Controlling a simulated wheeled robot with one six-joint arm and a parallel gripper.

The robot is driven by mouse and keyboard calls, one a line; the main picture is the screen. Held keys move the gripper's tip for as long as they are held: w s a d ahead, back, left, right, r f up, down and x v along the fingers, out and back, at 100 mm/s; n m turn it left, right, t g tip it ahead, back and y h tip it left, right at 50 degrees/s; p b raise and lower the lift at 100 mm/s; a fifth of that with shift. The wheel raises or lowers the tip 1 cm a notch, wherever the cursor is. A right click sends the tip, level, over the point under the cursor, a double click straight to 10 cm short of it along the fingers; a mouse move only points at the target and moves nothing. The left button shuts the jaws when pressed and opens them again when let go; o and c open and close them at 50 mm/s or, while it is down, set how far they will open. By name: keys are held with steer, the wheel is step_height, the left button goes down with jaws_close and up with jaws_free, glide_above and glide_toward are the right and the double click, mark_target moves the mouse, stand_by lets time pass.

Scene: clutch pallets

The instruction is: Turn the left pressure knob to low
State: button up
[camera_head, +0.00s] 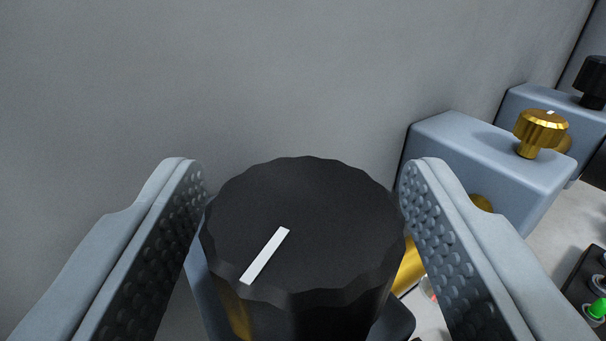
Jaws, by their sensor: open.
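A large black knob (310,220) with a fluted rim fills the lower middle of the view. A white mark on its top runs from near the centre toward the lower left. My gripper (300,185) is open, with one textured finger on each side of the knob. The fingers look close to its sides; I cannot tell whether they touch. Most of the body under the knob is hidden by it. No low or high label shows.
A blue-grey box (455,150) with a brass knob (541,130) stands to the right. Another box behind it carries a black knob (592,80). A dark panel with a green button (598,308) sits at lower right. A bare grey wall (220,80) rises behind.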

steer(key=c, duration=1)
